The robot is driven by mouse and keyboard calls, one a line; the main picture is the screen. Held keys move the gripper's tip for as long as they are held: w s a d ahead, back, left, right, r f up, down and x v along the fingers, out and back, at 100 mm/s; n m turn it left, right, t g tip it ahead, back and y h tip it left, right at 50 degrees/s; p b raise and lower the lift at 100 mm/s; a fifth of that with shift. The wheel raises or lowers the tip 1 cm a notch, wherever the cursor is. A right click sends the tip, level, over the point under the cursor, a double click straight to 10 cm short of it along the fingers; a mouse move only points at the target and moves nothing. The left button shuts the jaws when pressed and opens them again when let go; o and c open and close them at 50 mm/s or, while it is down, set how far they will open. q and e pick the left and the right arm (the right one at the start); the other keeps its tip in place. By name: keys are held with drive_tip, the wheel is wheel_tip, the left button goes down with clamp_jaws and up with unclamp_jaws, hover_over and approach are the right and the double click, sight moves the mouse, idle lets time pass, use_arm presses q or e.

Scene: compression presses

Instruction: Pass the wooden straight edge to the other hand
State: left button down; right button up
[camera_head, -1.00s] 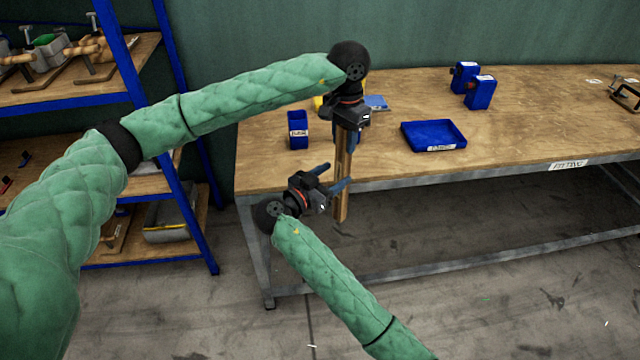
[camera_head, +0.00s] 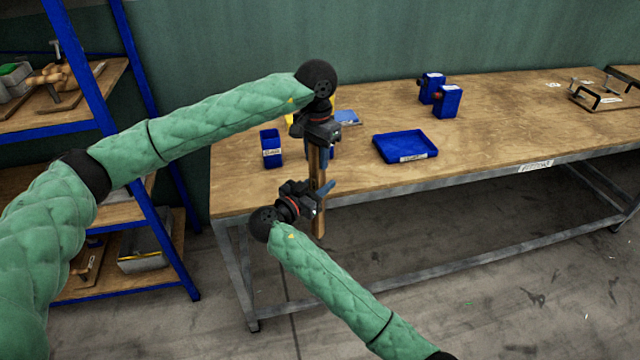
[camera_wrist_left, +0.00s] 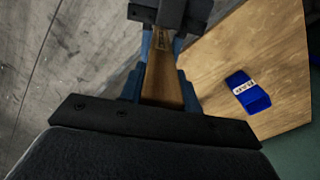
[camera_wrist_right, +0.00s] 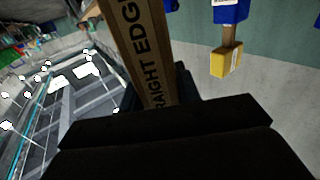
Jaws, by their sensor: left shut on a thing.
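The wooden straight edge (camera_head: 319,222) is a long narrow brown board. It hangs upright in front of the table's near edge in the head view. My left gripper (camera_head: 317,148) is shut on its upper part; in the left wrist view the board (camera_wrist_left: 161,82) runs away between the fingers. My right gripper (camera_head: 323,192) is lower down at the board, its fingers around it. In the right wrist view the printed face (camera_wrist_right: 148,50) reads "STRAIGHT EDGE" in part and passes between the right fingers. Whether those fingers press on the board cannot be told.
A blue-framed shelf (camera_head: 150,150) stands at the left. The floor in front of the table is clear.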

use_arm(q)
drive_tip(key=c, duration=0.9)
unclamp_jaws()
